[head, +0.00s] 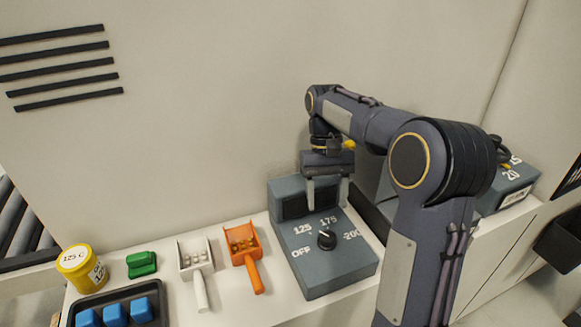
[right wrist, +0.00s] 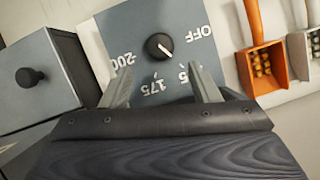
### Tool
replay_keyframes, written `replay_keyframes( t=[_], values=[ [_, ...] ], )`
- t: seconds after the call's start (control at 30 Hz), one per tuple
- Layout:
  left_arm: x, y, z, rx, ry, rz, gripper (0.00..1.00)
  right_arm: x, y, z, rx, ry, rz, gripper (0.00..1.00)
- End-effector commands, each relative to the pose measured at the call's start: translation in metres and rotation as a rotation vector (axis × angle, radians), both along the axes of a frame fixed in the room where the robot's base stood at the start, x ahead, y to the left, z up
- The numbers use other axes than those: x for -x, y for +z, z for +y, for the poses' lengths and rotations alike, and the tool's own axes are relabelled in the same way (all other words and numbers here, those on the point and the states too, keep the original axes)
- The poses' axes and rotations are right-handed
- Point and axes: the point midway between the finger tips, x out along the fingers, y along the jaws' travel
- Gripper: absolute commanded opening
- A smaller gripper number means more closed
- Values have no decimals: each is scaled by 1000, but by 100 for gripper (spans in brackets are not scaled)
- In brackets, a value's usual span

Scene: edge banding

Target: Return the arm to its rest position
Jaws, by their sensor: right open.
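My right gripper (head: 327,194) is open and empty, fingers pointing down, above the back part of the grey control box. In the right wrist view its two fingers (right wrist: 162,88) stand well apart with nothing between them. The black dial knob (head: 326,239) sits on the sloped face of the control box (head: 345,272), clear of the fingers, and also shows in the right wrist view (right wrist: 159,46). Its white mark points roughly between OFF and 125; the exact setting is hard to tell. My right arm reaches in from the lower right. My left gripper is out of view.
A white scoop (head: 200,290) and an orange scoop (head: 254,277) holding pellets lie left of the box. Further left are a green block (head: 141,264), a yellow tub (head: 75,268) and a black tray (head: 97,299) of blue blocks. Another grey box (head: 508,190) stands right.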

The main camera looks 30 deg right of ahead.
Motion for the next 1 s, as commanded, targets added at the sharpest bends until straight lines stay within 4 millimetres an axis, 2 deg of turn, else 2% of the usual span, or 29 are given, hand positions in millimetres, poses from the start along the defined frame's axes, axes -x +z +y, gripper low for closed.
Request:
replay_keyframes(
  t=[0.2, 0.33, 0.47, 0.63, 0.8, 1.0],
  values=[
    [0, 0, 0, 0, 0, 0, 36, 3, 1, 0, -5, 1, -11, 56],
    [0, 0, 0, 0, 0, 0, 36, 20, 7, 6, -46, 11, -89, 56],
    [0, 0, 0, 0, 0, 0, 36, 54, 13, 23, -110, 34, -246, 56],
    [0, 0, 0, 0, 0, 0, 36, 103, 12, 57, -174, 71, -485, 56],
    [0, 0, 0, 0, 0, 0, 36, 148, -4, 92, -195, 104, -701, 56],
    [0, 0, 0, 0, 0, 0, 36, 177, -27, 118, -182, 123, -863, 56]
  ],
)
